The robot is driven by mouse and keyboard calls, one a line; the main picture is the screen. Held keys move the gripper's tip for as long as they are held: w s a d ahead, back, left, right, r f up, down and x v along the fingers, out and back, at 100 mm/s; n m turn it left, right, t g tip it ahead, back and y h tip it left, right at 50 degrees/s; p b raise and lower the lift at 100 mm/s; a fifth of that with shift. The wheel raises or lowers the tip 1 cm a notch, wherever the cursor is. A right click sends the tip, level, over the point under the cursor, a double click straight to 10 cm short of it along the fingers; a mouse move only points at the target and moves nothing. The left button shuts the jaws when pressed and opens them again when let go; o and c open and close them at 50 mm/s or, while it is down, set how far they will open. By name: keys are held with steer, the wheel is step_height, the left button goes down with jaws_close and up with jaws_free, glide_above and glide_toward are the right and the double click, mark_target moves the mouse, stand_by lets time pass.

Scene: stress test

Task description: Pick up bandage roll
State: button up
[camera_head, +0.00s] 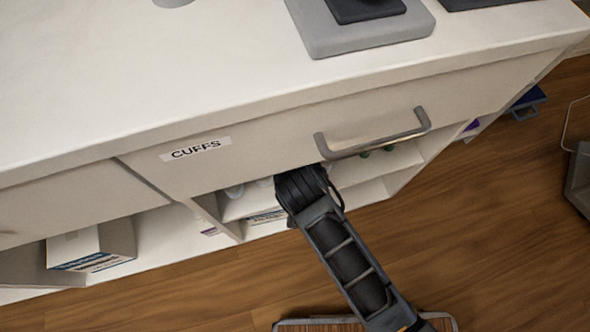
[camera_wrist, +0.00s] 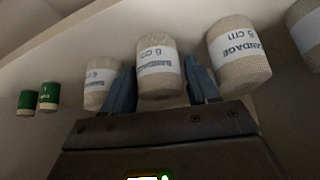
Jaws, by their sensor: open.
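Several beige bandage rolls with white printed bands stand in a row in the wrist view. The middle bandage roll (camera_wrist: 160,68) is between the two blue-grey fingers of my gripper (camera_wrist: 162,85), which is open. Whether the fingers touch it I cannot tell. Another bandage roll (camera_wrist: 100,84) is just left of the left finger, and a third bandage roll (camera_wrist: 239,58) is just right of the right finger. In the head view my arm reaches under the counter into the open shelf, and my gripper is hidden there.
Two small green-and-white containers (camera_wrist: 38,97) stand at the left in the wrist view. A drawer labelled CUFFS (camera_head: 250,150) with a metal handle (camera_head: 375,143) is above my arm. A white box (camera_head: 92,248) is on the lower shelf at left.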

steer(key=c, duration=0.7)
